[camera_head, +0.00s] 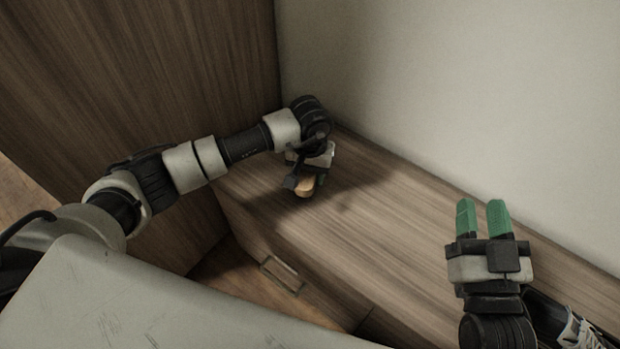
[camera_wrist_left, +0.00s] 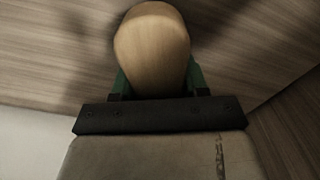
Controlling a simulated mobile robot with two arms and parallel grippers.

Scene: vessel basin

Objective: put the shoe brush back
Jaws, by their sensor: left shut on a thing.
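The shoe brush shows as a rounded, light wooden body (camera_wrist_left: 152,45) between the green fingers of my left gripper (camera_wrist_left: 155,80) in the left wrist view. In the head view the brush (camera_head: 305,187) is a small tan shape under my left gripper (camera_head: 314,180), over the wooden bench top near the tall panel. The left gripper is shut on it. The bristles are hidden, and I cannot tell whether the brush touches the bench. My right gripper (camera_head: 483,218) is open and empty at the right, its green fingers apart, above the bench.
The wooden bench top (camera_head: 400,235) runs along a pale wall (camera_head: 450,90). A tall wooden panel (camera_head: 190,60) closes its left end. A dark shoe with white laces (camera_head: 572,325) is at the lower right. A small framed rectangular piece (camera_head: 282,273) lies below the bench's front edge. The middle of the bench is clear.

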